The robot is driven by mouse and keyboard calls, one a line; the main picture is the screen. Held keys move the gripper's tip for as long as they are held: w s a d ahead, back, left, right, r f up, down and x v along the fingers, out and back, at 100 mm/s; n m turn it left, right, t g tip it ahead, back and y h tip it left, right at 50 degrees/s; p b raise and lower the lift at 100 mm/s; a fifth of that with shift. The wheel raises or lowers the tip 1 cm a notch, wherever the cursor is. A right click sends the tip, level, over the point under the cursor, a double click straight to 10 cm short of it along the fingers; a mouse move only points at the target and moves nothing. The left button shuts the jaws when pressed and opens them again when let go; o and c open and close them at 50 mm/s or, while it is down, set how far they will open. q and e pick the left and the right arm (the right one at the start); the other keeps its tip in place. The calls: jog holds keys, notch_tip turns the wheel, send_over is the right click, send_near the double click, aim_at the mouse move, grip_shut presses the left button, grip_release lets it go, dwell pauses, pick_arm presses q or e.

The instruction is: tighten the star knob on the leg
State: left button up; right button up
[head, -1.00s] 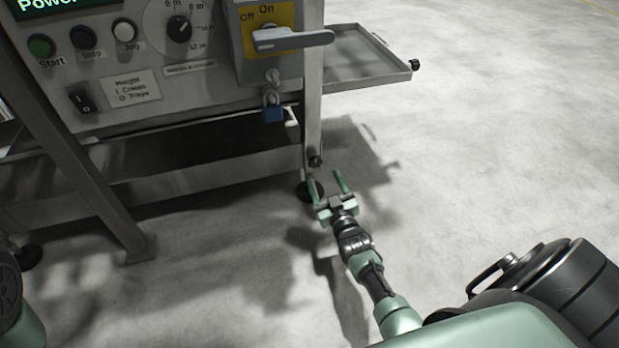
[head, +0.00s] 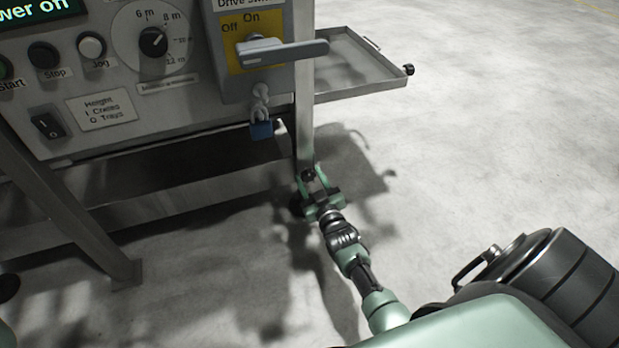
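The dark star knob (head: 308,175) sits low on the machine's right front leg (head: 304,120). My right gripper (head: 309,174) reaches it from below right in the head view, with its two green fingers spread on either side of the knob. The fingers look open; I cannot tell whether either one touches the knob. The gripper partly hides the foot of the leg. My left gripper is not in view.
The control panel (head: 110,75) with its switch handle (head: 283,52) and blue padlock (head: 261,130) is above left. A side tray (head: 360,75) juts out right of the leg. Another leg (head: 75,215) stands at left. The floor (head: 500,130) at right is clear.

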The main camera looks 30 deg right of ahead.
jog(key=c, duration=0.8)
